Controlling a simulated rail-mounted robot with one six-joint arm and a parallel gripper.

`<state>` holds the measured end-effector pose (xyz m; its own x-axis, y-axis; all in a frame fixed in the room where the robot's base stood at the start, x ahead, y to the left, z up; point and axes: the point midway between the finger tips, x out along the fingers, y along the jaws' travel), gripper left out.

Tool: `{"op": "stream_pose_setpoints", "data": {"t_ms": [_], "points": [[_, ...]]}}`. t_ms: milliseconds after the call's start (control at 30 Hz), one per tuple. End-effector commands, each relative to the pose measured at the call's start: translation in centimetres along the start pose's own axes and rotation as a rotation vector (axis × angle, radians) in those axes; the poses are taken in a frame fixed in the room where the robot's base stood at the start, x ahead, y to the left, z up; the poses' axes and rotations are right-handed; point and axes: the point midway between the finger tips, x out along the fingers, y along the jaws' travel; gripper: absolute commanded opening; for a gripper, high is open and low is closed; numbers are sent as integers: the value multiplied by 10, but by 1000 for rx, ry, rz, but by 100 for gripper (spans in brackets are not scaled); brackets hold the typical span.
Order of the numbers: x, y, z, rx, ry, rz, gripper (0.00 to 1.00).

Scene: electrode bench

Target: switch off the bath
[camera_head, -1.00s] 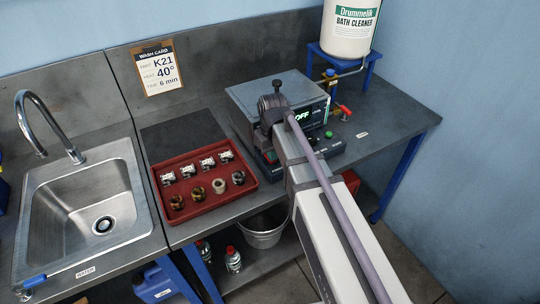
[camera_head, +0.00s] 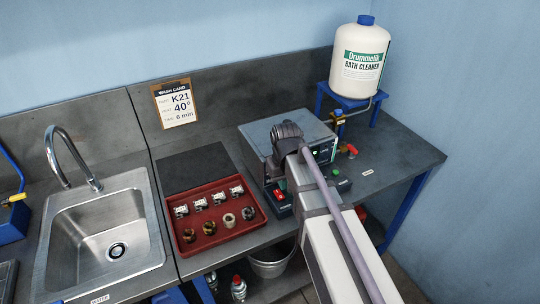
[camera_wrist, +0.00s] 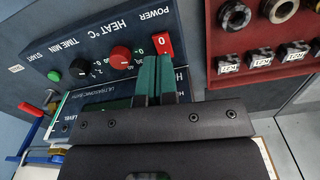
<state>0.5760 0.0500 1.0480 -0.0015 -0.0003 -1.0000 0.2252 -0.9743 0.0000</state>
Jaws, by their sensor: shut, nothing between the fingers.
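The bath (camera_head: 262,135) is a grey lidded box on the bench, with a dark control panel (camera_wrist: 100,45) on its front. In the wrist view the panel carries a red power switch (camera_wrist: 163,45) marked 0, a red heat knob (camera_wrist: 121,55), a black time knob (camera_wrist: 79,68) and a green start button (camera_wrist: 54,76). The red switch also shows in the head view (camera_head: 279,196). My gripper (camera_wrist: 155,62) is shut and empty, its teal fingertips just beside the power switch. I cannot tell whether they touch it. My arm hides part of the bath's display (camera_head: 322,153).
A red tray (camera_head: 183,246) of small metal parts lies left of the bath, beside the sink (camera_head: 80,255). A cleaner jug (camera_head: 358,65) stands on a blue stand at the back right, with a red-handled valve (camera_head: 351,150) below. The bench's right end is mostly clear.

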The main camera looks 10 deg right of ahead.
Motion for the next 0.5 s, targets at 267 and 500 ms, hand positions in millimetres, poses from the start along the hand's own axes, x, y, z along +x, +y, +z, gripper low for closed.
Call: {"op": "stream_pose_setpoints", "data": {"t_ms": [267,500], "points": [[2,20,129,226,0,1,0],[0,23,123,226,2,1,0]]}}
